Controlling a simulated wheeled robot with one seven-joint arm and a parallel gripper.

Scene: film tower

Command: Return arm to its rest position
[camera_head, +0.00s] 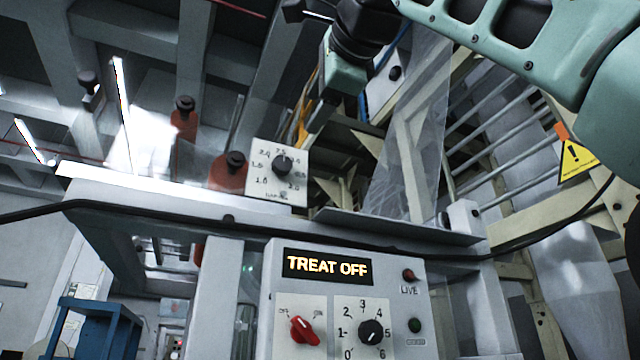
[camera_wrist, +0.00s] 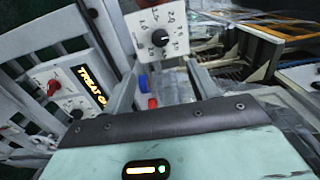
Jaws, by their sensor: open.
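My arm reaches in from the upper right of the head view. My gripper (camera_head: 320,116) hangs at the top centre, above and right of the white dial plate (camera_head: 262,186). In the wrist view my gripper (camera_wrist: 162,78) has its two fingers spread apart with nothing held between them. The dial plate (camera_wrist: 174,21) with its black knob (camera_wrist: 160,38) stands beyond the fingertips, apart from them. The control panel (camera_head: 283,262) below has a lit display (camera_head: 327,267) reading TREAT OFF. Its red knob (camera_head: 304,329) and black knob (camera_head: 371,331) also show at left in the wrist view.
A pale frame ledge (camera_head: 150,190) runs below the dial plate, and a black cable (camera_head: 130,206) crosses in front. A clear sheet (camera_head: 412,130) and metal bars stand right of the gripper. A yellow warning sign (camera_head: 577,160) is at right. A blue stand (camera_head: 95,325) is lower left.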

